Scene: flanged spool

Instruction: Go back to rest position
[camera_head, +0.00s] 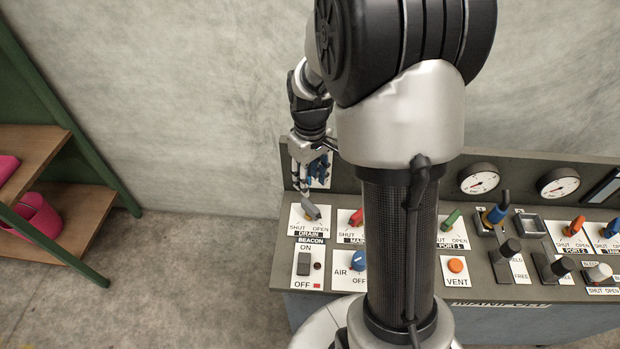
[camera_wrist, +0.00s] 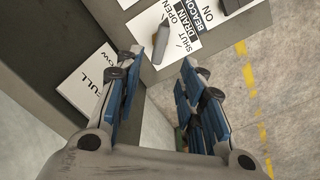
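My gripper (camera_head: 308,188) is at the left end of the control panel (camera_head: 283,268), close above the grey DRAIN lever (camera_head: 311,211). In the wrist view my gripper (camera_wrist: 158,70) has its two blue-padded fingers spread apart, with nothing held between them. The grey DRAIN lever (camera_wrist: 161,42) shows just beyond the gap between the fingertips; I cannot tell whether a finger touches it. My arm hides part of the panel's middle in the head view.
The panel carries a BEACON switch (camera_head: 304,264), a blue AIR knob (camera_head: 358,260), a red lever (camera_head: 356,217), an orange VENT button (camera_head: 456,265) and gauges (camera_head: 479,179). A shelf (camera_head: 75,210) with pink containers stands left. Open floor lies between shelf and panel.

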